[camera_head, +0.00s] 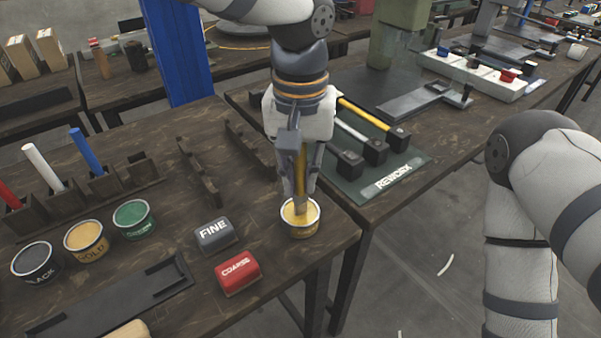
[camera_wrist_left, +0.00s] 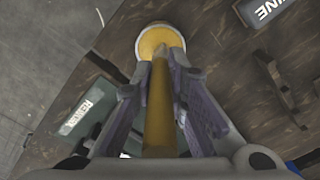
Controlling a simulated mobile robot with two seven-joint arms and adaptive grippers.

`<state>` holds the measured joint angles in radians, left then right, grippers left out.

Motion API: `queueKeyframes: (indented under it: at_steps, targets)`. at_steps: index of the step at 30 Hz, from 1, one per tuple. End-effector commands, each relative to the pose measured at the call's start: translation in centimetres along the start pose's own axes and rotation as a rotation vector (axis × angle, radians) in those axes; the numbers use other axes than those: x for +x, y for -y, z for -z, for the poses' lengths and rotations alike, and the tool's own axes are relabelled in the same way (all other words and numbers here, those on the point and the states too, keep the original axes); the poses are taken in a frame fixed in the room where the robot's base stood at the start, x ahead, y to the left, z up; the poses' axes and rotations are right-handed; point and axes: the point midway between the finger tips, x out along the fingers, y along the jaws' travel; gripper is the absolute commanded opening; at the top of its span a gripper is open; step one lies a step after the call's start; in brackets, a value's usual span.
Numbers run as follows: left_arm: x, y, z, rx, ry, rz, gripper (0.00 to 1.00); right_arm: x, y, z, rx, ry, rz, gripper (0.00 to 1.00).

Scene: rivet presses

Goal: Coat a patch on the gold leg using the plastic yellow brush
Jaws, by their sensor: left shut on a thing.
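My left gripper (camera_head: 302,185) is shut on the yellow brush (camera_head: 300,170), which points down. The brush's lower end is in an open can of yellow paint (camera_head: 303,230) near the table's right edge. In the left wrist view, the brush (camera_wrist_left: 159,115) runs between the fingers of the gripper (camera_wrist_left: 163,75) to the can (camera_wrist_left: 146,38). A yellow rod with a black block at its end (camera_head: 365,114) lies on the green REWORK mat (camera_head: 416,161); it looks like the gold leg. My right gripper is out of view; only its arm shows at right.
Black, gold and green paint cans (camera_head: 86,240) stand at left. A FINE block (camera_head: 214,234) and a red COARSE block (camera_head: 238,272) sit near the yellow can. A brush rack (camera_head: 75,198) holds red, white and blue handles. A gap separates the two tables.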

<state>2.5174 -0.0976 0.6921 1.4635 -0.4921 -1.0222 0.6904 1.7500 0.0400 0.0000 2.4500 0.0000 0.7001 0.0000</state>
Motion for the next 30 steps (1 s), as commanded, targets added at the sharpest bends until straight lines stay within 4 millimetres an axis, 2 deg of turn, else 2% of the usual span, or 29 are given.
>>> queueKeyframes:
  at_steps: [7, 14, 24, 30]
  targets:
    - [-0.1, 0.0, -0.1, 0.000, 0.003, 0.001, 0.00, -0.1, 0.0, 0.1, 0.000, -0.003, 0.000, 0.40]
    - [-2.8, 0.0, 0.0, 0.000, -0.004, 0.002, 0.00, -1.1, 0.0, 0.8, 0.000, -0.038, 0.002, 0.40]
    - [-6.1, 0.0, 0.1, -0.001, 0.001, 0.001, 0.00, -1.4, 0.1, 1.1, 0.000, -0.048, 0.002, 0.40]
    - [-6.9, 0.0, 0.0, 0.000, 0.002, 0.001, 0.00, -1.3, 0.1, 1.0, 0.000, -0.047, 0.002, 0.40]
